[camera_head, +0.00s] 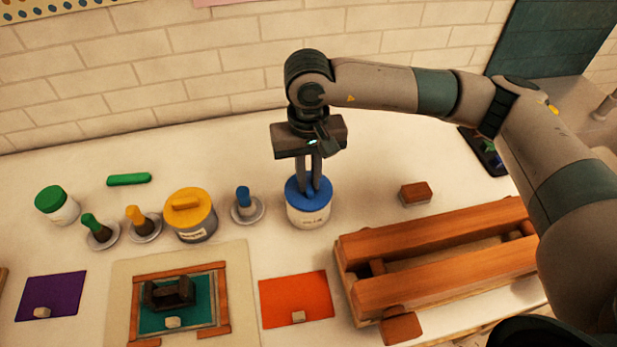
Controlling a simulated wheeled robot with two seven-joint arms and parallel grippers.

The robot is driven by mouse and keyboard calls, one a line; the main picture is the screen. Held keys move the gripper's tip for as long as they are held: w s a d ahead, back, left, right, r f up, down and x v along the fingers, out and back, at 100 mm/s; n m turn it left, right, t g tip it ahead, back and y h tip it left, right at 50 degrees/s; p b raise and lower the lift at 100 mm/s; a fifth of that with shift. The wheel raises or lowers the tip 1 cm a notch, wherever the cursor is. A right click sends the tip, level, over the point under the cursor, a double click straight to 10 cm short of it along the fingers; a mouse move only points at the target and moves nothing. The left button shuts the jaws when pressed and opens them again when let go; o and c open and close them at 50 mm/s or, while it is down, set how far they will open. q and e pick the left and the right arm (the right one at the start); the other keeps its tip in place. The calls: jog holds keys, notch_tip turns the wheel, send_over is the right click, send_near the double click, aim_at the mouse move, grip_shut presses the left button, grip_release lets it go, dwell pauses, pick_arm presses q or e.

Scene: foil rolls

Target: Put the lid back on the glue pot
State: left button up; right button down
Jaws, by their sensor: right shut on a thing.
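The glue pot (308,217) is a white, labelled jar standing upright on the table, right of the middle group of pots. A blue lid (294,196) sits at its top. My right gripper (314,185) points straight down over the pot. Its fingers are shut at the lid's middle, and the part they grip is mostly hidden between them. I cannot tell whether the lid is fully seated on the rim. My left gripper is not in view.
A yellow-lidded pot (190,218) and a blue-handled brush on a saucer (247,211) stand close on the left. A wooden press (440,262) and a small brown block (415,193) lie on the right. An orange sheet (285,295) lies in front.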

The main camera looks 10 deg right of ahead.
jog(key=shift+b, duration=1)
dwell(1.2)
jog(key=shift+f+b, duration=0.2)
jog(key=shift+b, duration=1.35)
dwell(1.5)
dwell(0.4)
jog(key=c, duration=1.7)
grip_release()
jog(key=shift+o, duration=0.6)
jog(key=o, duration=0.4)
jog(key=shift+c, duration=0.2)
jog(key=shift+r, duration=0.15)
jog(key=shift+r+p, duration=0.35)
jog(key=shift+r, duration=3.05)
